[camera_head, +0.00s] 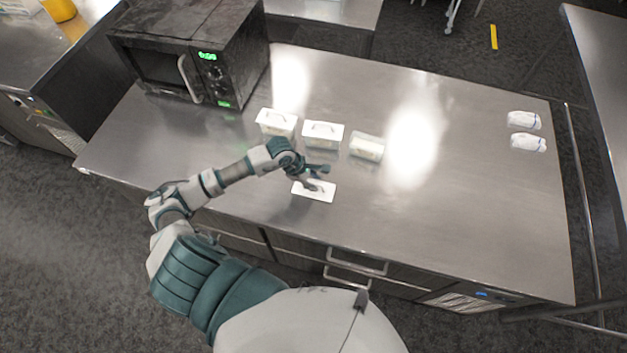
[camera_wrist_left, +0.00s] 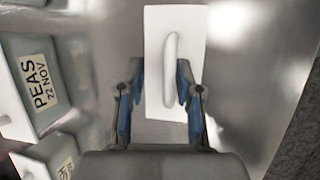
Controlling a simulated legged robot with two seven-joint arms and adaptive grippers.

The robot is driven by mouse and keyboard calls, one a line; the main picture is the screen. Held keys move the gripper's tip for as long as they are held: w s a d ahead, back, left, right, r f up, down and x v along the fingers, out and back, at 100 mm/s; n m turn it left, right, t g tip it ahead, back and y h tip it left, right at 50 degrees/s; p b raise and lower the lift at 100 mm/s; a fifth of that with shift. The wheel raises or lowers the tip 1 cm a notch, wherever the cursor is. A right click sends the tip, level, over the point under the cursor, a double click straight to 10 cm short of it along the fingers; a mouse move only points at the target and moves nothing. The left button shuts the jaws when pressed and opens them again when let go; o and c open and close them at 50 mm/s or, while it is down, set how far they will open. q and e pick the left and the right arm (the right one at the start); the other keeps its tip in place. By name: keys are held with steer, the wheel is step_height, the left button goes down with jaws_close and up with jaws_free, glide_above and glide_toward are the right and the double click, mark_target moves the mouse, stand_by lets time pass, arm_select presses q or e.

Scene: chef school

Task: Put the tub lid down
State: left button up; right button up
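The white tub lid (camera_head: 322,194) with a raised handle appears to lie flat on the metal counter, near its front edge. It also shows in the left wrist view (camera_wrist_left: 155,95), with its handle pointing away from me. My left gripper (camera_head: 318,178) is just above the lid. In the left wrist view its two fingers (camera_wrist_left: 160,90) are spread apart, with a gap between the left finger and the handle; the right fingertip is close to the handle. A tub without a lid (camera_head: 367,147) stands behind and to the right. My right gripper is not in view.
Two tubs with white lids (camera_head: 276,123) (camera_head: 323,135) stand behind the lid; one tub (camera_wrist_left: 42,85) is labelled PEAS 22 NOV. A black microwave (camera_head: 190,50) stands at the back left. Two white bundles (camera_head: 524,120) (camera_head: 528,142) lie far right. The counter's right half (camera_head: 450,200) is mostly clear.

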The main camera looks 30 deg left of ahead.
arm_select(q)
steer(key=b+v, duration=0.2)
steer(key=v, duration=0.9)
steer(key=shift+s+a+r, duration=0.15)
steer(key=shift+a+r, duration=0.15)
steer(key=shift+f, duration=0.1)
